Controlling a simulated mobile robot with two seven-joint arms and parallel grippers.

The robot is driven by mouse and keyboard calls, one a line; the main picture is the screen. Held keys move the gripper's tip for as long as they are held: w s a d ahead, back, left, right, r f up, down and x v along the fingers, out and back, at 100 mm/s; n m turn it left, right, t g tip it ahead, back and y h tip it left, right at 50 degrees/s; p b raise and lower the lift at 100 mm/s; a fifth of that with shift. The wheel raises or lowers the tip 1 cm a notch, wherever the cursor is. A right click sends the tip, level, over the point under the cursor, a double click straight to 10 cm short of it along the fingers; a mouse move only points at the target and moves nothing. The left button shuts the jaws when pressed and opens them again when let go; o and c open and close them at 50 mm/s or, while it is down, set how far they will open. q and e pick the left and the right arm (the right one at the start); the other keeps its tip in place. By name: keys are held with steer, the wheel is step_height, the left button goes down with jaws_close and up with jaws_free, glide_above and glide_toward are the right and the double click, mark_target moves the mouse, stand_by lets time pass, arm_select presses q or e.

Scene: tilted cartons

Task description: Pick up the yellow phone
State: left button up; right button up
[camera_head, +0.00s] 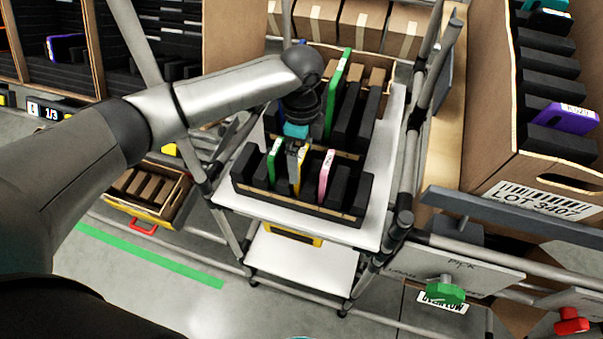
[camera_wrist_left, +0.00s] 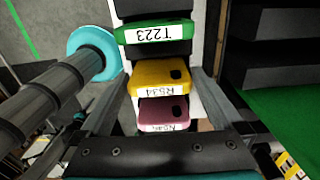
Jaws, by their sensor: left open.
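The yellow phone (camera_head: 294,168) stands on edge in the front row of a carton (camera_head: 280,200) with black dividers. In the left wrist view the yellow phone (camera_wrist_left: 158,74) shows its end, with a white label reading R534. My left gripper (camera_head: 298,146) is above the phone, its fingers partly hidden by the wrist in the head view. In the wrist view the open left gripper (camera_wrist_left: 162,84) has one finger on each side of the yellow phone. I cannot tell whether they touch it. My right gripper is not in view.
A green phone (camera_head: 273,160) and a pink phone (camera_head: 325,174) stand on either side of the yellow one. A taller green item (camera_head: 338,92) stands in the row behind. The carton rests on a white shelf (camera_head: 371,235) framed by grey poles (camera_head: 408,180). A large carton (camera_head: 540,170) stands at right.

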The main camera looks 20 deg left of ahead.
arm_select(q)
steer(key=shift+f, duration=1.4)
steer(key=c, duration=0.9)
steer(key=shift+r, duration=0.15)
steer(key=shift+c, duration=0.2)
